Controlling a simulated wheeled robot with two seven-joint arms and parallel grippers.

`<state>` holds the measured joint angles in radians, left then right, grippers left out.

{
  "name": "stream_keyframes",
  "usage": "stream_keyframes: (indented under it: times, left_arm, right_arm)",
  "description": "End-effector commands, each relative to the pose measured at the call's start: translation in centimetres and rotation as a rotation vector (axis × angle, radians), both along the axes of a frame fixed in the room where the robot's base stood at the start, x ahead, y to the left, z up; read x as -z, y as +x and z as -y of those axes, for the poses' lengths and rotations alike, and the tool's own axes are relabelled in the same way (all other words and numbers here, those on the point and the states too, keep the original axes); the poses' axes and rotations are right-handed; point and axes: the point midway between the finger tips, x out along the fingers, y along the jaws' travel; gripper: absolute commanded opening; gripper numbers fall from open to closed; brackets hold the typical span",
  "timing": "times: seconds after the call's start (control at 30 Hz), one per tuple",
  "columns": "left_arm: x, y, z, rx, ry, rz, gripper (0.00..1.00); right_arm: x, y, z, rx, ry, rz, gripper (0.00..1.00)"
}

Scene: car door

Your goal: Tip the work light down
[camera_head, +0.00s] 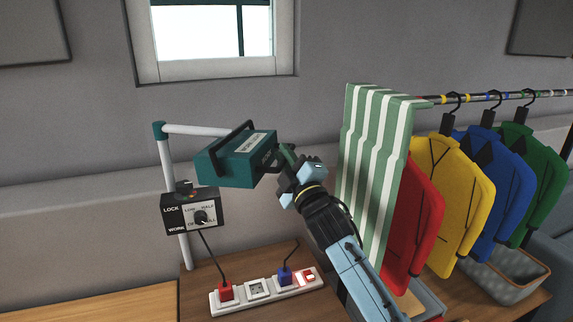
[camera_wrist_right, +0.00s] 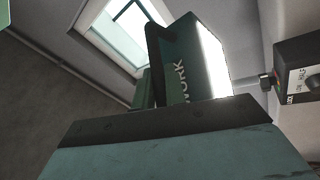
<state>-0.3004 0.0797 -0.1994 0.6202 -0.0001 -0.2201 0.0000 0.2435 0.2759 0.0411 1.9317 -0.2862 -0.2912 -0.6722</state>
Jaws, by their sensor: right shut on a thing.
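The work light (camera_head: 237,158) is a teal box with a black handle, mounted on a white pole (camera_head: 168,165) with a teal corner joint. In the head view it is slightly tilted. My right gripper (camera_head: 283,160) is at the right end of the light and is shut on it, though the exact contact is partly hidden. In the right wrist view the light (camera_wrist_right: 185,75) stands just beyond my gripper (camera_wrist_right: 155,120), with its bright lit face to the right and its handle to the left. My left gripper is not in view.
A black control box (camera_head: 191,212) with a knob hangs on the pole. A power strip (camera_head: 262,291) with red and blue plugs lies on the wooden table below. A green striped cloth (camera_head: 372,160) and several coloured jackets (camera_head: 450,180) hang from a rail close on the right.

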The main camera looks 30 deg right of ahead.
Motion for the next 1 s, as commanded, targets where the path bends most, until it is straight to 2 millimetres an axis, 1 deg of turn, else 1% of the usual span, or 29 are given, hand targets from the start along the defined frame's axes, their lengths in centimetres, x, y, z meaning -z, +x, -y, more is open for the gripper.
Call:
stream_keyframes:
  times: [0.03, 0.37, 0.4, 0.57, 0.87, 1.0]
  left_arm:
    - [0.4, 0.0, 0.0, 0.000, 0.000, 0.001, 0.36]
    - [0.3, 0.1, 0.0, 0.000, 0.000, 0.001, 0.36]
    - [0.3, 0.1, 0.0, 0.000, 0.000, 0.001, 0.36]
    - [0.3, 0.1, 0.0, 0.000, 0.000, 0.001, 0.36]
    - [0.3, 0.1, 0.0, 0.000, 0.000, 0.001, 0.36]
    - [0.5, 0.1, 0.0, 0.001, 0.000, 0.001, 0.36]
  right_arm:
    - [0.4, 0.1, 0.0, 0.002, 0.006, 0.001, 0.00]
    - [0.2, 0.1, 0.0, 0.001, 0.010, 0.007, 0.00]
    - [0.2, 0.1, 0.0, 0.001, 0.009, 0.007, 0.14]
    - [0.2, 0.1, 0.0, 0.001, 0.009, 0.007, 0.34]
    - [0.2, -0.1, 0.0, 0.001, 0.009, 0.008, 0.34]
    - [0.7, -1.1, -0.1, 0.000, 0.009, 0.007, 0.34]
